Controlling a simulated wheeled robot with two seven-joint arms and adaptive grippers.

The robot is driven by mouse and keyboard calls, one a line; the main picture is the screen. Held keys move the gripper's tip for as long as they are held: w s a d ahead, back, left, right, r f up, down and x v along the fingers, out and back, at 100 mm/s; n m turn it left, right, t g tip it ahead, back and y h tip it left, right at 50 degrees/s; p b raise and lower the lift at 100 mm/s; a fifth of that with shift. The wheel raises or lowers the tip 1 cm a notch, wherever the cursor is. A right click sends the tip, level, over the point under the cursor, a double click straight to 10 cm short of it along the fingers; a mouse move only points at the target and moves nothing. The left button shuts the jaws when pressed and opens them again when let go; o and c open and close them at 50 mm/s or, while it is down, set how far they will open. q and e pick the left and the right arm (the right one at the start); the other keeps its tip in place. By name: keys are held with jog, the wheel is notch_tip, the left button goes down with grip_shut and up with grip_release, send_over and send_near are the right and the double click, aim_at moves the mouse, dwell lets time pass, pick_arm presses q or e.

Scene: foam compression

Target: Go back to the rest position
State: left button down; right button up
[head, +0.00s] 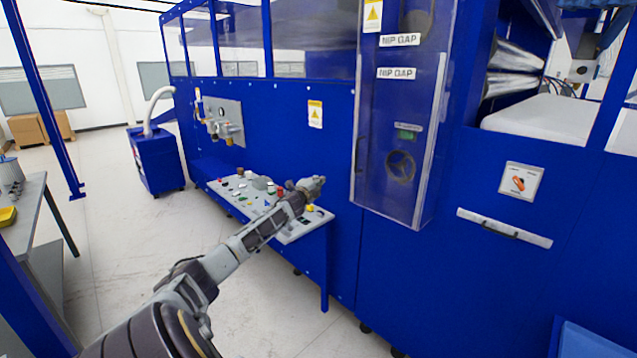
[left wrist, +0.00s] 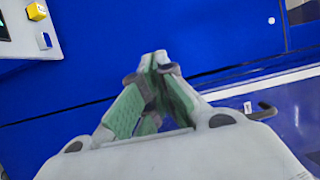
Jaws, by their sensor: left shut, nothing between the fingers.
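My left arm reaches in from the bottom left of the head view. My left gripper (head: 318,184) is over the right end of the control panel (head: 285,232), in front of the blue machine (head: 335,150). In the left wrist view the left gripper (left wrist: 155,62) is shut and empty, its green-padded fingers meeting at the tips. A blue machine wall fills the view behind it. The panel's corner with a yellow button (left wrist: 36,11) and a blue button (left wrist: 44,40) shows at top left. My right gripper is not in view.
A clear guard box (head: 400,140) marked NIP GAP juts out right of the left gripper. An orange rotary switch (head: 519,181) and a handle bar (head: 504,228) are farther right. A workbench (head: 24,208) stands at left. The floor (head: 125,240) between is open.

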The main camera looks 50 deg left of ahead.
pick_arm(q)
jog(key=shift+n, duration=0.3)
